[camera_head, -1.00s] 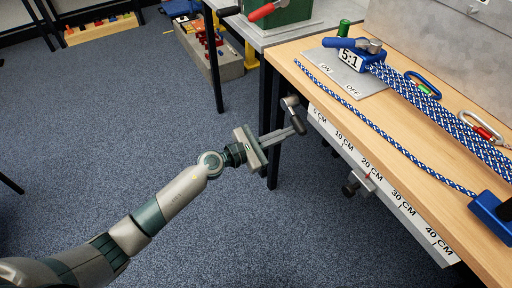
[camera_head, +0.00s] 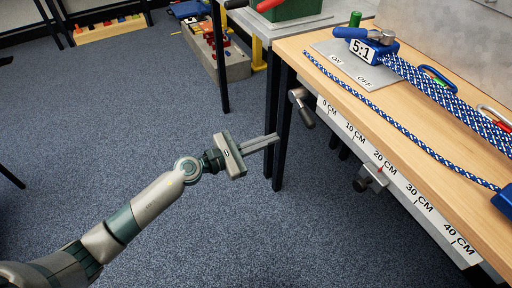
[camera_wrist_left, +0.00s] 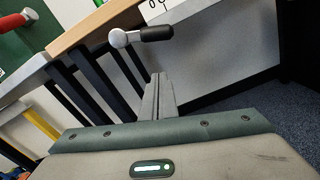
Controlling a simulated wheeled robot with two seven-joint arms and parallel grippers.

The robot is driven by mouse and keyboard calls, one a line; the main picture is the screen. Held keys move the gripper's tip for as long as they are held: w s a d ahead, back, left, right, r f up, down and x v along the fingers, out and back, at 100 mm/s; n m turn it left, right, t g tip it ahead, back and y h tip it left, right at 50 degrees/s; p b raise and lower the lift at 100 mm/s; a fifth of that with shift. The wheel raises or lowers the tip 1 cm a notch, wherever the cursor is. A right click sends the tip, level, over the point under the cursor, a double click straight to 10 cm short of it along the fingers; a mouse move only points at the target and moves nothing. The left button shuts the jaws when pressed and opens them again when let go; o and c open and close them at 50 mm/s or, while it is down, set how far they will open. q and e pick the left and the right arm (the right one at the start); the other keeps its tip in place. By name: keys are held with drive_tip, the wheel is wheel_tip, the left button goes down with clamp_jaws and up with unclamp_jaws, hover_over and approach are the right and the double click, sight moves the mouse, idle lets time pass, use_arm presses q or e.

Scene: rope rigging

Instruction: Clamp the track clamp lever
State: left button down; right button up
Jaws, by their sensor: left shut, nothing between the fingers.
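A lever with a grey metal hub and a dark handle (camera_head: 303,109) sits at the near left end of the ruler-marked track (camera_head: 398,190) on the table's front edge. Its handle hangs down and slightly right in the head view. In the left wrist view the lever (camera_wrist_left: 143,36) shows as a silver knob with a black handle beyond the fingertips. My left gripper (camera_head: 276,137) is shut and empty, left of and below the lever, apart from it. It also shows in the left wrist view (camera_wrist_left: 159,78). My right gripper is not in view.
A slider with a dark knob (camera_head: 371,180) sits on the track near 20 CM. On the wooden table (camera_head: 312,40) lie blue ropes (camera_head: 395,120), a blue 5:1 device (camera_head: 366,47) and an ON/OFF plate (camera_head: 350,68). Dark table legs (camera_head: 284,130) stand close behind my fingertips. Open carpet lies left.

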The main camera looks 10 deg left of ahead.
use_arm(q)
drive_tip(key=v, duration=0.4)
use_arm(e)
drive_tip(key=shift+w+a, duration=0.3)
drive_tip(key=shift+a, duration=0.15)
use_arm(q)
drive_tip(key=shift+s+d, duration=0.1)
